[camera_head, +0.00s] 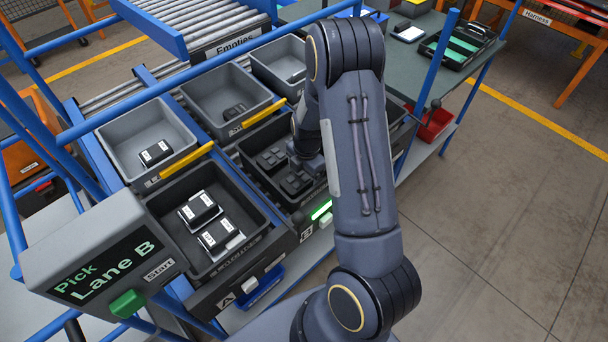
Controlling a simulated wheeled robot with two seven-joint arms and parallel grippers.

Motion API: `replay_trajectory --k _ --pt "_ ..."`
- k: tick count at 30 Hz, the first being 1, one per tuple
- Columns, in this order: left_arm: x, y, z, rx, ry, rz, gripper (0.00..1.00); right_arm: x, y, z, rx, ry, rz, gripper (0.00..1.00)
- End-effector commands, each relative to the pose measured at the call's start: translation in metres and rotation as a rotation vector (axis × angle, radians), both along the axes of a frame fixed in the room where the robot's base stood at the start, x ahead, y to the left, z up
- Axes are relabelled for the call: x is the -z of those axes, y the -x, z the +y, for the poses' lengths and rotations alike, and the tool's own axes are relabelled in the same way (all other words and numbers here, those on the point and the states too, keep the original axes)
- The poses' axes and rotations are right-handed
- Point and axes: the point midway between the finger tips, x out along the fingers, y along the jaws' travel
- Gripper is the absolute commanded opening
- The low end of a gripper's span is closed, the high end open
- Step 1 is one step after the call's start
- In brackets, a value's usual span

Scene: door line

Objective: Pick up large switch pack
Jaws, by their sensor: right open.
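Dark switch packs with raised buttons sit in the black bin marked B (250,148). One pack (271,158) lies toward the back left and another (296,182) nearer the front. My right gripper (306,168) reaches down into this bin, at the right of the packs. My own arm hides most of its fingers and the right part of the bin. It is open, and I see nothing held in it. I cannot tell whether it touches a pack. My left gripper is not in view.
The black bin marked A (165,200) holds two white-labelled packs. Grey bins (190,90) stand behind, with yellow strips (258,117) between rows. A green light (321,210) glows at B. The Pick Lane B box (105,255) stands front left. Open floor (500,220) lies right.

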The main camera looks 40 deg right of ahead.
Motion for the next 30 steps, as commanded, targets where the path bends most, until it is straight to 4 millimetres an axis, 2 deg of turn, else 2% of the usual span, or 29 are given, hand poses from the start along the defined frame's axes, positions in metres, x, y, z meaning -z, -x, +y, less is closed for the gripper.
replay_trajectory --k 3,9,21,30 --pt "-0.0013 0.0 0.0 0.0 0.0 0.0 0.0 0.0078 0.0 0.0 -0.001 0.0 0.001 0.82" --pt "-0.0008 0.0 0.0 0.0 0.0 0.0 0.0 0.0084 -0.0006 0.0002 0.0 0.0 -0.001 0.82" --pt "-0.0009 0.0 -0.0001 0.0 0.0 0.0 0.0 0.008 -0.0004 0.0003 0.0 -0.001 -0.001 0.31" --pt "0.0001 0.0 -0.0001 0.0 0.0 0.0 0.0 0.0026 -0.0012 0.0003 0.0 -0.001 -0.003 0.3"
